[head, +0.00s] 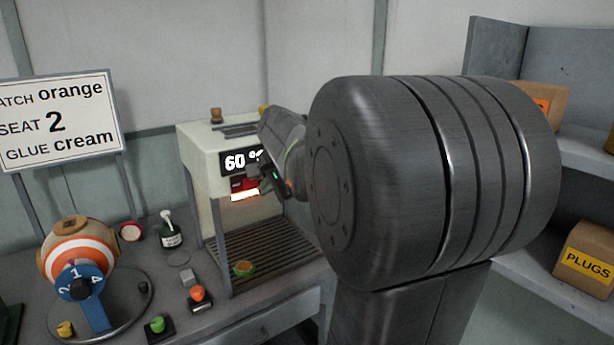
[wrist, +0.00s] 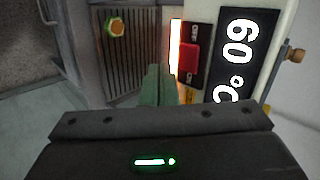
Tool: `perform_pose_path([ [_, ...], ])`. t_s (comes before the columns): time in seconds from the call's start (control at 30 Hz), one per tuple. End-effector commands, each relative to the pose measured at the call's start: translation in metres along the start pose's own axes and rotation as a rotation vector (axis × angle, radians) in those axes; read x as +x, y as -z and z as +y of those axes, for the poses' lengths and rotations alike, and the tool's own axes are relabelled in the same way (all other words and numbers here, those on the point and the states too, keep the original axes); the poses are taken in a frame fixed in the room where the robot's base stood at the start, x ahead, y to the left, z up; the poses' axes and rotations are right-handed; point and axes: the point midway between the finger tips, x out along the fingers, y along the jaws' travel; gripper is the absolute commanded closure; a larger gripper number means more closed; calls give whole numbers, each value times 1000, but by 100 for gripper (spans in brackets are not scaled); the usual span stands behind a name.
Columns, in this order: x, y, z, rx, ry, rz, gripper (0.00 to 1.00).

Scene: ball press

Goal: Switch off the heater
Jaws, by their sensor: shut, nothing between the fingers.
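The heater is a cream box-shaped machine (head: 196,158) with a black display reading 60 °C (head: 236,161); the display also shows sideways in the wrist view (wrist: 238,55). Below it is a red switch (wrist: 188,58) on a black plate with small white lettering at both ends, too blurred to read surely.
A slatted bed (head: 245,245) under the heater holds a small green-orange piece (head: 244,269). Left on the bench are a striped ball (head: 78,246), a glue bottle (head: 170,232), an orange button (head: 197,293) and a green button (head: 158,324). Shelves with a PLUGS box (head: 588,262) stand right.

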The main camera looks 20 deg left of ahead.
Motion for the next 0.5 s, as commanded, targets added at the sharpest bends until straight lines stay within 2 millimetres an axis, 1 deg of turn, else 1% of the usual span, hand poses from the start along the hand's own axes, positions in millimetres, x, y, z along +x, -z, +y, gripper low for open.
perform_pose_path([
  [0.03,11,-1,0,0,-4,-3,100],
  [0.1,18,0,-9,-2,-2,-1,100],
  [0.2,28,0,-18,-2,-2,-1,100],
  [0.33,35,0,-24,-1,-1,0,100],
  [0.5,39,0,-27,-1,0,1,100],
])
